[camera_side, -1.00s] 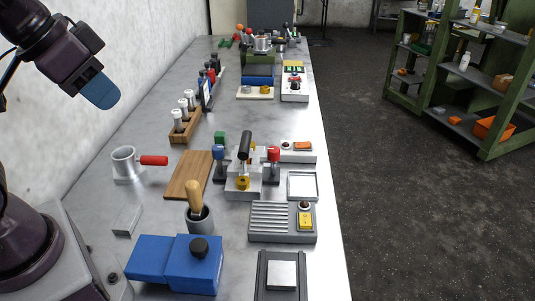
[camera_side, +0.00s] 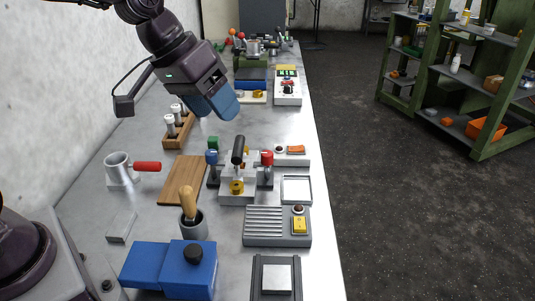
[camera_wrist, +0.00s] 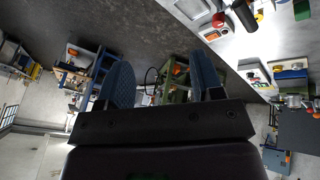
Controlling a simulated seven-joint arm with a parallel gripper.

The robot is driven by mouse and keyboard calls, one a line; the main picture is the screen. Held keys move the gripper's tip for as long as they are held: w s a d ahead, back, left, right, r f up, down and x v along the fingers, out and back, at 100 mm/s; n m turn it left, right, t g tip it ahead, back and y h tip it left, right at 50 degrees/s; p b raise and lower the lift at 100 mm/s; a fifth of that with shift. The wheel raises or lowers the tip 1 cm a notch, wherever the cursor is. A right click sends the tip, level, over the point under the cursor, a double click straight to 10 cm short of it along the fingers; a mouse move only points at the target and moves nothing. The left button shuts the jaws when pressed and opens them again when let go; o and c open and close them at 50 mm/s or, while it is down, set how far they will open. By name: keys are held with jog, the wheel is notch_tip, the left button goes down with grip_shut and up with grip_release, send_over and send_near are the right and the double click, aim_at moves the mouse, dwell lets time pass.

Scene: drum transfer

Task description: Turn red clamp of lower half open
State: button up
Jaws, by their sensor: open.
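The red clamp (camera_side: 267,158) is a red knob on a dark post at the right side of a grey fixture (camera_side: 236,187) in the side view. A blue-topped clamp (camera_side: 212,157) stands at its left, and a black cylindrical handle (camera_side: 238,150) rises between them. My gripper (camera_side: 220,108), with blue fingers, hangs in the air beyond and above the fixture, clear of the red clamp. In the wrist view my gripper (camera_wrist: 163,78) is open with nothing between its fingers. The red knob (camera_wrist: 259,16) is partly visible at that view's top edge.
A wooden board (camera_side: 184,180) and a mug with a red handle (camera_side: 120,169) lie left of the fixture. A tube rack (camera_side: 177,130) is at the back left. A ridged grey box (camera_side: 277,226) and blue boxes (camera_side: 190,270) are nearer. The table's right edge is close to the fixture.

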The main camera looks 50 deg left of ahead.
jog(key=w+d+n+t+h, duration=0.1)
jog(key=w+d+n+t, duration=0.1)
jog(key=w, duration=0.6)
jog(key=w+d+n+t+h, duration=0.1)
jog(key=w+d+n+t, duration=0.15)
jog(key=w, duration=0.55)
jog(key=w+a+f+n+t+y, duration=0.1)
jog(key=w+a+f+n+y, duration=0.15)
jog(key=w+n, duration=0.3)
jog(key=w+a+f+n+t+y, duration=0.1)
jog(key=w+a+n, duration=0.3)
jog(key=w+n, duration=0.15)
jog(key=n+g+y, duration=0.1)
jog(key=n+g, duration=0.6)
jog(key=g, duration=0.4)
send_near(268, 153)
notch_tip(268, 153, down, 10)
jog(key=shift+d+f, duration=0.15)
